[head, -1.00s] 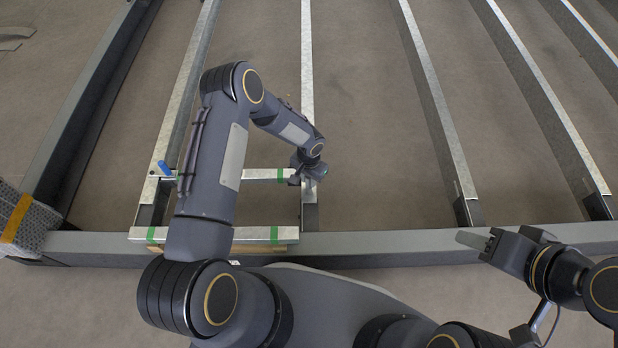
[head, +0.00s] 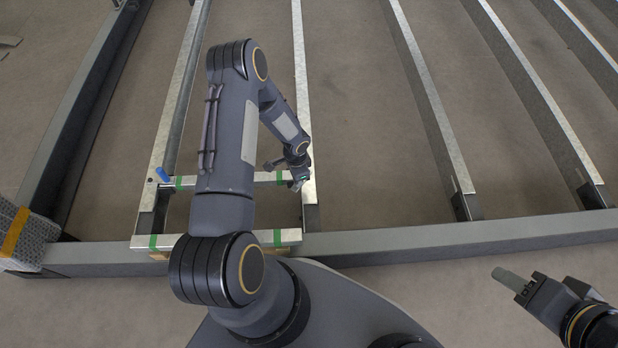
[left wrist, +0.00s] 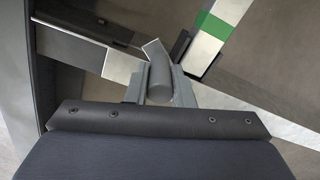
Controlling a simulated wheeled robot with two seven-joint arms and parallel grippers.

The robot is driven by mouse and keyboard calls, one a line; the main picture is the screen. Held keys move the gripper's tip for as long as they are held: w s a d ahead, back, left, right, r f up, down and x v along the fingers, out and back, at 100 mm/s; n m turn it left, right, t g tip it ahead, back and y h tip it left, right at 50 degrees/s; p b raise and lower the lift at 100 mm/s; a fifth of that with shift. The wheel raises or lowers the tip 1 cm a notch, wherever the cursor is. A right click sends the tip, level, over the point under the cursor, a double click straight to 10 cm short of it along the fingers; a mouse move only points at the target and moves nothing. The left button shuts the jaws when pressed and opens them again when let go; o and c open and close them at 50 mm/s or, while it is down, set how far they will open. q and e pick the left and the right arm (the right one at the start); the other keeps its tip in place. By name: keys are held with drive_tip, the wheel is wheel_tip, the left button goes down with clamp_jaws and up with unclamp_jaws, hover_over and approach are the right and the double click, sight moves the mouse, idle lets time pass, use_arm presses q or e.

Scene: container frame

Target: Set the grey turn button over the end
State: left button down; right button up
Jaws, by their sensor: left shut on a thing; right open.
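The grey turn button (left wrist: 158,75) shows in the left wrist view as a small grey piece with a flat plate on top. My left gripper (left wrist: 160,92) is shut on it, one finger on each side. In the head view my left gripper (head: 299,181) is at the right end of the green-taped crossbar (head: 262,179), beside a long metal rail; the button is too small to make out there. From these views I cannot tell whether the button touches the bar. My right gripper (head: 517,282) is open and empty, over the floor at the lower right.
A blue piece (head: 163,175) stands at the crossbar's left end. A second green-taped bar (head: 290,237) lies along the grey front beam (head: 450,237). Several parallel rails run away from me with open floor between them. A grey block with a yellow band (head: 14,232) is at the left.

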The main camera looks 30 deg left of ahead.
use_arm(q)
drive_tip(key=a+m, duration=0.1)
drive_tip(key=m, duration=0.1)
drive_tip(key=w+a+m, duration=0.1)
drive_tip(key=m, duration=0.2)
drive_tip(key=a+m+b, duration=0.1)
drive_tip(key=m, duration=0.1)
drive_tip(key=shift+w+a+m, duration=0.75)
drive_tip(key=shift+w+m, duration=0.05)
drive_tip(key=shift+m, duration=0.6)
drive_tip(key=shift+w, duration=0.1)
drive_tip(key=c, duration=1.3)
unclamp_jaws()
drive_tip(key=shift+o, duration=0.2)
drive_tip(key=shift+r, duration=0.1)
wheel_tip(320, 180, up, 8)
drive_tip(key=p, duration=0.2)
drive_tip(key=shift+f, duration=0.2)
